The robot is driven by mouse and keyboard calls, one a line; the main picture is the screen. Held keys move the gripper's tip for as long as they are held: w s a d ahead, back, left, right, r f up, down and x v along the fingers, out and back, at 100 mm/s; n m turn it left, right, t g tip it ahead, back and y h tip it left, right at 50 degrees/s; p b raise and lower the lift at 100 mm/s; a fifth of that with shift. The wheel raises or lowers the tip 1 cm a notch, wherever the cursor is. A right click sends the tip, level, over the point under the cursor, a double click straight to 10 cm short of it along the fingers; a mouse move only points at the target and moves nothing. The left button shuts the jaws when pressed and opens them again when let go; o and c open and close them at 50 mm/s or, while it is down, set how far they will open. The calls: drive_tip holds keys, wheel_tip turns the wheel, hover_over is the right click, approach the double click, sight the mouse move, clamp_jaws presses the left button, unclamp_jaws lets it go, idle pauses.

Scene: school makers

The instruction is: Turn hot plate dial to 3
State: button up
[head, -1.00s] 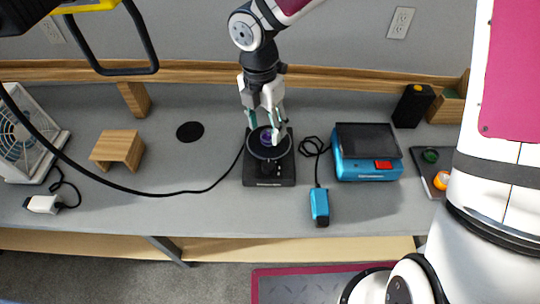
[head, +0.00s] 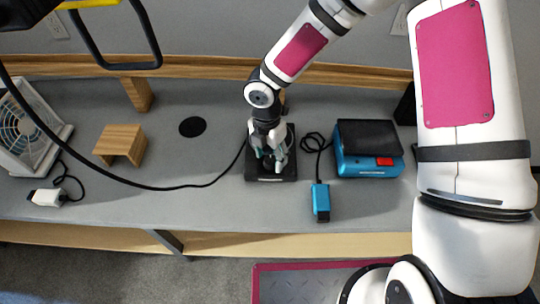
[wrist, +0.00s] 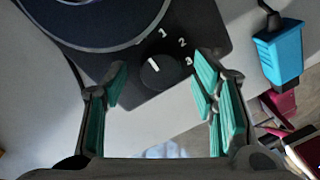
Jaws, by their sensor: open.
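The black hot plate (head: 285,174) stands on the grey bench, mostly hidden under my arm in the head view. In the wrist view, part of its round top plate (wrist: 85,25) shows at the upper left. Its black dial (wrist: 161,74) has a white mark pointing up and left, away from the printed 1, 2 and 3 on its right side. My gripper (wrist: 160,78) is open, with one teal-padded finger on each side of the dial in the picture. I cannot tell whether the fingers touch it. In the head view my gripper (head: 271,163) is over the hot plate's front part.
A blue device (head: 368,160) with a red button stands right of the hot plate. A blue plug-like box (head: 321,203) lies in front of it, with a black cord. A wooden block (head: 120,145) and a fan (head: 25,130) stand left. The bench front is mostly clear.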

drive_tip(key=shift+f, duration=0.2)
drive_tip(key=c, duration=1.2)
drive_tip(key=shift+o, duration=0.2)
